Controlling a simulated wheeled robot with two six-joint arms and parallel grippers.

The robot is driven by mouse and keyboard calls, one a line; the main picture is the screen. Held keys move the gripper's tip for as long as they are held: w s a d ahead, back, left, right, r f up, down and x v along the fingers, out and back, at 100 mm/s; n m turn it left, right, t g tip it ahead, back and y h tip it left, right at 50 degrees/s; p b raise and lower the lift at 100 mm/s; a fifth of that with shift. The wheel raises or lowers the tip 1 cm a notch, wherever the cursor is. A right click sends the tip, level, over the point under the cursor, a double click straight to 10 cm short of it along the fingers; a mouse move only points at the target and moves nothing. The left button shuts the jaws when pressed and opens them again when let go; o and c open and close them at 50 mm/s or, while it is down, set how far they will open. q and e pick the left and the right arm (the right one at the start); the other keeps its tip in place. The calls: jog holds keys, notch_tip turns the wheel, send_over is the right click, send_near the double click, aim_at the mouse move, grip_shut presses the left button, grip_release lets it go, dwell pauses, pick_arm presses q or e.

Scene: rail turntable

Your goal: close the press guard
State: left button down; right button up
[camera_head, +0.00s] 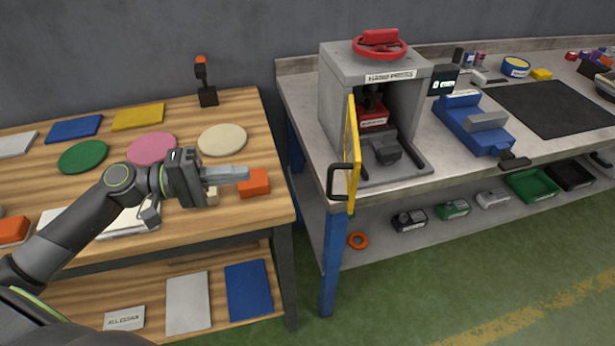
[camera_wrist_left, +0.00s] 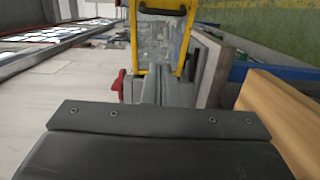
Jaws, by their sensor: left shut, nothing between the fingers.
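The press (camera_head: 345,95) is a grey box with a red handwheel (camera_head: 380,42) on top, standing at the left end of the grey bench. Its yellow-framed guard (camera_head: 352,155) is swung open on the left side and shows nearly edge-on, with a black handle (camera_head: 341,181) at its near end. In the left wrist view the guard's yellow frame (camera_wrist_left: 134,40) and clear panel are ahead of the fingers. My left gripper (camera_head: 246,172) is shut and empty above the wooden table, left of the guard and apart from it. My right gripper is not in view.
The wooden table holds an orange block (camera_head: 254,183) beneath my left gripper, coloured discs and plates, and a joystick post (camera_head: 206,85) behind. A gap separates the two tables. A blue vise (camera_head: 470,120) sits right of the press. Bins stand on the lower shelf.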

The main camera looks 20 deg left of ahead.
pick_arm(q)
jog(key=s+d+p+x, duration=0.1)
jog(key=p+x, duration=0.3)
jog(key=x, duration=0.9)
jog(key=shift+s, duration=0.8)
jog(key=shift+r, duration=0.1)
